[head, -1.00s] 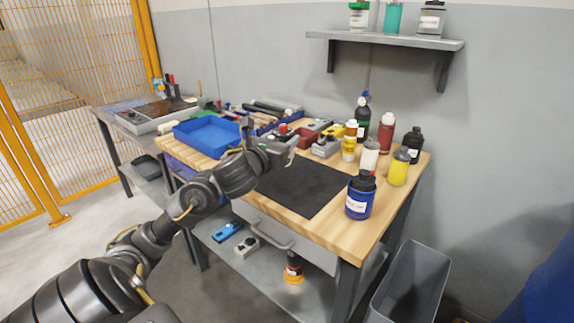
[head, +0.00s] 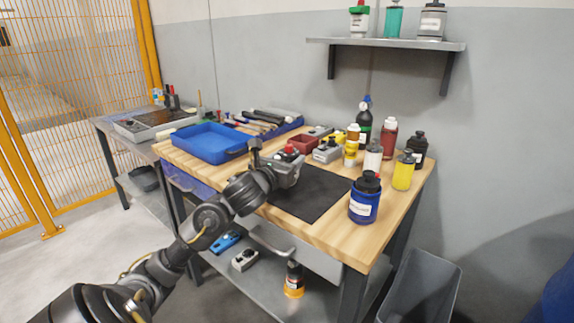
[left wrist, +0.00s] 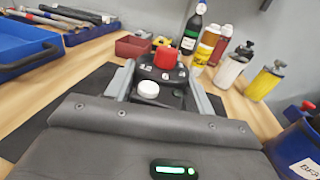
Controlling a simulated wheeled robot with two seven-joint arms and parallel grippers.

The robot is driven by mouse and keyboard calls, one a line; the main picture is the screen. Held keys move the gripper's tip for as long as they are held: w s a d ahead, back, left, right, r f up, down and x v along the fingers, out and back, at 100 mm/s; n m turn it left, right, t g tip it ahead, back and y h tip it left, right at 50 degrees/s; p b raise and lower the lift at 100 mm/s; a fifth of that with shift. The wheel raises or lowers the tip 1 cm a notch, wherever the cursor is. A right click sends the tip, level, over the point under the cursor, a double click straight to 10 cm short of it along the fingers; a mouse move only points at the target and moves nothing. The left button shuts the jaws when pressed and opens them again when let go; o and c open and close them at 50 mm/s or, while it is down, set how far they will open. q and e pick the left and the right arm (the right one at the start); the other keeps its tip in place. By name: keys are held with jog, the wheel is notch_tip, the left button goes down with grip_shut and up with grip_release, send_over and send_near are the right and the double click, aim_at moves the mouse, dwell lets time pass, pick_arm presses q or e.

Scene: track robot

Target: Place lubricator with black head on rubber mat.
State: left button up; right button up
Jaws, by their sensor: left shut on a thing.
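My left gripper (head: 290,168) is above the back-left part of the black rubber mat (head: 313,195). In the left wrist view the mat (left wrist: 32,122) shows at the left of the gripper. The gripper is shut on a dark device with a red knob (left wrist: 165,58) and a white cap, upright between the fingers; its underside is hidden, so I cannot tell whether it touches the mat. I cannot tell surely whether it is the lubricator with the black head. The right gripper is not in view.
A blue tray (head: 205,156) lies left of the mat. A blue jar with a black cap (head: 364,198) stands at its right edge. Several bottles, including a yellow one (head: 403,172), stand behind. The front of the mat is clear. A grey bin (head: 425,285) stands on the floor.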

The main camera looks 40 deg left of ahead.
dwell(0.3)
pick_arm(q)
jog(key=shift+f, duration=0.1)
jog(key=o, duration=1.1)
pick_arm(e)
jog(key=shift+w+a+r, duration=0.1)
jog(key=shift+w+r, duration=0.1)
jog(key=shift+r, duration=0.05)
